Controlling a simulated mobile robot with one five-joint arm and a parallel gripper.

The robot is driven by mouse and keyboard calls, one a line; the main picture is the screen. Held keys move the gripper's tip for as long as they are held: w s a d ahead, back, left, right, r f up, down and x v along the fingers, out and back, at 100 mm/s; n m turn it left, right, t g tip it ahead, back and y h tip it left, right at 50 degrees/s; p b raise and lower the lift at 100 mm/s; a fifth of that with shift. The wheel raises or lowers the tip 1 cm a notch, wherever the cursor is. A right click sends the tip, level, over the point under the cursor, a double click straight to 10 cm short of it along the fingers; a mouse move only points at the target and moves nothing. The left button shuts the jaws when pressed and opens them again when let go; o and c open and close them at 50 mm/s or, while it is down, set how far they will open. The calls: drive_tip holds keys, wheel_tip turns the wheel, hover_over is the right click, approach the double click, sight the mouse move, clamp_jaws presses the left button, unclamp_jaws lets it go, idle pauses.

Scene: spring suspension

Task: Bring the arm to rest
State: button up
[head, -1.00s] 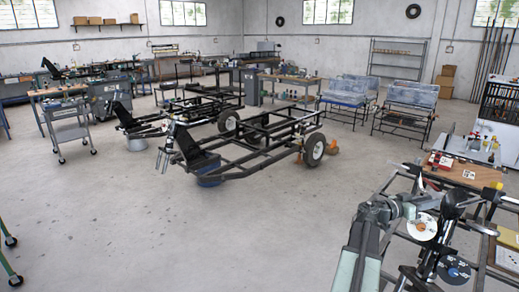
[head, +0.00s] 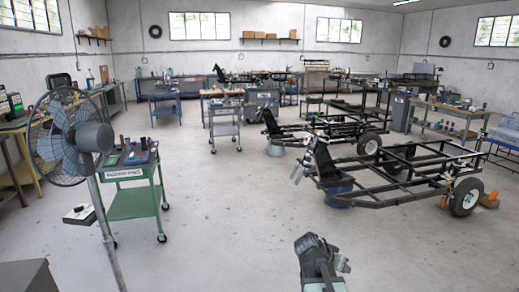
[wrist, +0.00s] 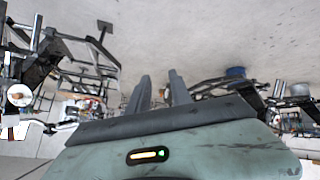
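My arm (head: 318,262) shows at the bottom of the head view, right of centre, over bare floor. The gripper's fingers cannot be made out clearly there. In the wrist view my gripper (wrist: 158,84) shows two dark fingers standing apart with a gap between them. Nothing is held between them. Part of my pale green wrist housing fills the bottom of the wrist view. The fingers appear clear of the surrounding things.
A standing fan (head: 70,140) and a green cart (head: 135,200) stand at left. Black wheeled frames (head: 400,178) stand at right, with a blue bucket (head: 338,193) under one. A grey cart (head: 224,125) stands farther back. The middle floor is clear.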

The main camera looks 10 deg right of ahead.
drive_tip(key=s+a+f+n+g+y, duration=0.1)
drive_tip(key=s+a+f+n+y, duration=0.1)
drive_tip(key=a, duration=0.5)
drive_tip(key=s+a+f+n+g+y, duration=0.1)
drive_tip(key=s+a+f+n+y, duration=0.1)
drive_tip(key=a, duration=0.5)
drive_tip(key=s+a+f+n+g+y, duration=0.1)
drive_tip(key=s+a+f+n+y, duration=0.1)
drive_tip(key=s+a+n+y, duration=0.2)
drive_tip(key=s+a+n, duration=0.1)
drive_tip(key=a, duration=0.2)
drive_tip(key=shift+s+f+n, duration=0.15)
drive_tip(key=shift+f+n, duration=0.05)
drive_tip(key=shift+n, duration=0.1)
drive_tip(key=shift+d, duration=0.1)
